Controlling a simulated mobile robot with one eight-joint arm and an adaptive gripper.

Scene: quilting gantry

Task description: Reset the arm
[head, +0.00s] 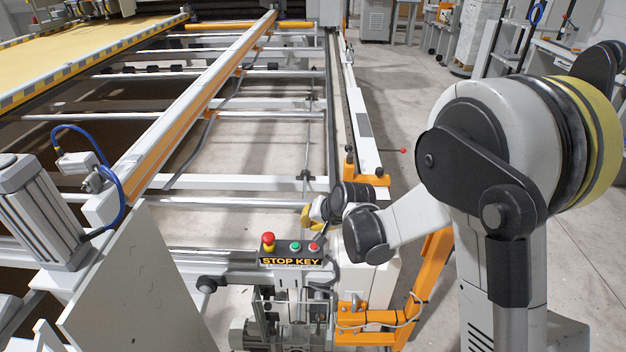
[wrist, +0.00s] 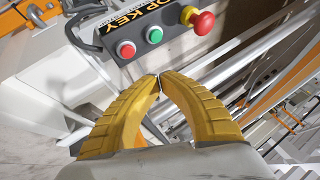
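My gripper's two curved yellow fingers (wrist: 160,77) meet at their tips in the wrist view, with nothing visible between them. In the head view my gripper (head: 308,214) is small and partly hidden by my wrist, just above and behind the control box. The control box (head: 290,262), lettered STOP KEY, carries a red mushroom button on a yellow base (head: 268,242), a green button (head: 295,246) and a red button (head: 314,247). In the wrist view the red button (wrist: 126,50), green button (wrist: 154,36) and red mushroom button (wrist: 201,21) lie beyond the fingertips, apart from them.
A white and orange gantry beam (head: 200,105) runs over the frame's rails. A grey motor (head: 38,205) with a blue hose stands at left. An orange bracket (head: 425,285) stands right of the control box. Open floor (head: 420,110) lies beyond the frame's right side.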

